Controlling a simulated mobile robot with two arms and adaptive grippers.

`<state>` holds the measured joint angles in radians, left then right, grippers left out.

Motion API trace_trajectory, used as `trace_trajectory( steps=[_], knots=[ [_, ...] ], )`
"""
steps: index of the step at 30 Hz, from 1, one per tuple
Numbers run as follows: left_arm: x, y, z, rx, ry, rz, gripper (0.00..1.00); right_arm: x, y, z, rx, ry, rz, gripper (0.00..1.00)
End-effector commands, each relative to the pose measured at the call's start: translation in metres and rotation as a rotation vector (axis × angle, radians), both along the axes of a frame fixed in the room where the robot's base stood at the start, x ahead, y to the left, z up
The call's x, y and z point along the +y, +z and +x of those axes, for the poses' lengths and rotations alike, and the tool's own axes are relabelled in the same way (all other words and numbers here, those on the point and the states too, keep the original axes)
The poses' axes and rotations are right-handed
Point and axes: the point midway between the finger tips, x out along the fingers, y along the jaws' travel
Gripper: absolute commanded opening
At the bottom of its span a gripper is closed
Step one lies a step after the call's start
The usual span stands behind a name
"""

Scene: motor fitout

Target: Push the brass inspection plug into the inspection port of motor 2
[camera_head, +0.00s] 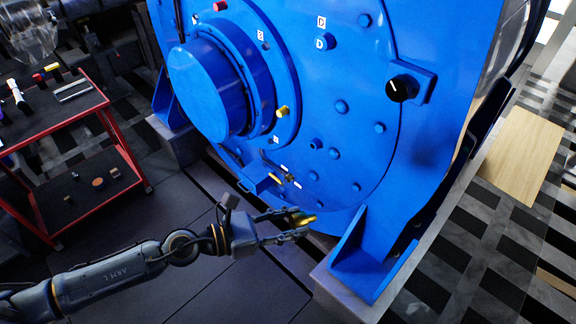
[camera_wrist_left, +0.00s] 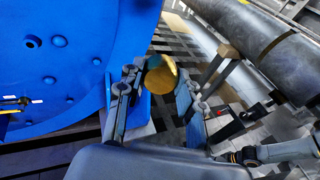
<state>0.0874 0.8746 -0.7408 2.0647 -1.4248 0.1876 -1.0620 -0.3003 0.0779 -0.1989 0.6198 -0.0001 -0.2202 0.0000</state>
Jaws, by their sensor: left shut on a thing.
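The brass inspection plug (camera_head: 303,219) is a round, gold-coloured piece. My left gripper (camera_head: 293,224) is shut on it below the lower edge of the blue motor (camera_head: 365,45), apart from the motor face. In the left wrist view the plug (camera_wrist_left: 162,75) shows its round face between the fingertips of the left gripper (camera_wrist_left: 160,85). That view also shows a dark round hole (camera_wrist_left: 31,41) in the blue motor face, off to the left of the plug. I cannot tell for certain that this hole is the inspection port.
A blue support foot (camera_head: 365,262) stands just right of the gripper. A black knob (camera_head: 402,88), yellow fittings and several bolt heads stick out of the motor. A red cart (camera_head: 50,228) with small parts stands at the left. Dark floor (camera_head: 235,290) is clear in front.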

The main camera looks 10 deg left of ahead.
Motion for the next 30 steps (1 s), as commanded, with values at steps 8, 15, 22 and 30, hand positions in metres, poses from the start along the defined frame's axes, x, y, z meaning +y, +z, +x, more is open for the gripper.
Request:
trace_trajectory(
  steps=[8, 15, 22, 30],
  knots=[
    [0.019, 0.01, 0.016, -0.042, 0.149, -0.052, 0.03, 0.001, 0.0, 0.0, -0.001, 0.0, 0.001, 0.4],
    [0.033, 0.011, 0.024, -0.057, 0.245, -0.078, 0.03, 0.001, 0.0, 0.0, -0.001, 0.001, 0.001, 0.4],
    [0.06, 0.015, 0.037, -0.1, 0.38, -0.105, 0.03, 0.001, 0.0, 0.0, -0.001, 0.001, 0.001, 0.4],
    [0.07, 0.016, 0.041, -0.132, 0.426, -0.129, 0.03, -0.002, 0.0, 0.0, 0.0, 0.003, -0.002, 0.4]
  ],
)
